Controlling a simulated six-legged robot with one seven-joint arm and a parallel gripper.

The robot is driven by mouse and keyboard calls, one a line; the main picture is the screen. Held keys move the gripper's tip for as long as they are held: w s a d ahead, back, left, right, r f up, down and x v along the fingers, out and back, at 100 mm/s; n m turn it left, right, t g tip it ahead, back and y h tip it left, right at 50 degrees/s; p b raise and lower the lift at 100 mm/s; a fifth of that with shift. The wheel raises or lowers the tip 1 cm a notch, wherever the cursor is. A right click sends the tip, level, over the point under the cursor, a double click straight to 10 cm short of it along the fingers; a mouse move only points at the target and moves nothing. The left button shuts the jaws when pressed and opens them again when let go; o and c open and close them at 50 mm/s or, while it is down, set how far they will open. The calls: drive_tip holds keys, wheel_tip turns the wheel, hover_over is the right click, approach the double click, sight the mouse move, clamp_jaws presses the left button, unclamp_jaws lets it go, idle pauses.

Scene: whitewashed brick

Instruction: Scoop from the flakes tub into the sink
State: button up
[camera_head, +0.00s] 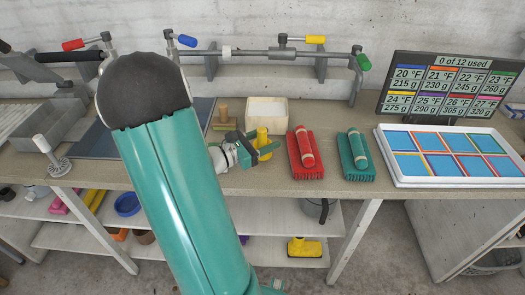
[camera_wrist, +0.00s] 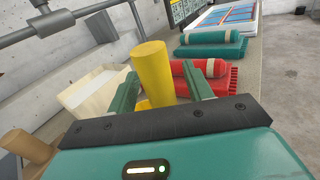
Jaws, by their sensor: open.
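A pale open box (camera_head: 267,102) with whitish contents stands at the back of the bench; I take it for the flakes tub. It also shows at the left of the wrist view (camera_wrist: 78,97). A yellow upright handle (camera_wrist: 153,72), perhaps the scoop's, stands in front of it; the head view shows this yellow thing (camera_head: 263,138) partly hidden by my gripper. My gripper (camera_head: 262,147) is open, its green fingers (camera_wrist: 160,85) on either side of the handle. I cannot tell if they touch it. The sink is not clearly identifiable; a grey metal basin (camera_head: 62,128) is at the left.
A red brush-like block (camera_head: 305,165) and a green one (camera_head: 356,160) lie to the right. Beyond are a white tray of blue tiles (camera_head: 441,184) and a display board (camera_head: 447,85). A wooden stamp-like piece (camera_head: 223,120) stands left of the box. A pipe with coloured taps (camera_head: 270,53) runs behind.

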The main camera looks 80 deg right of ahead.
drive_tip(key=shift+s+d, duration=0.35)
drive_tip(key=shift+c, duration=0.2)
clamp_jaws()
drive_tip(key=shift+r, duration=0.1)
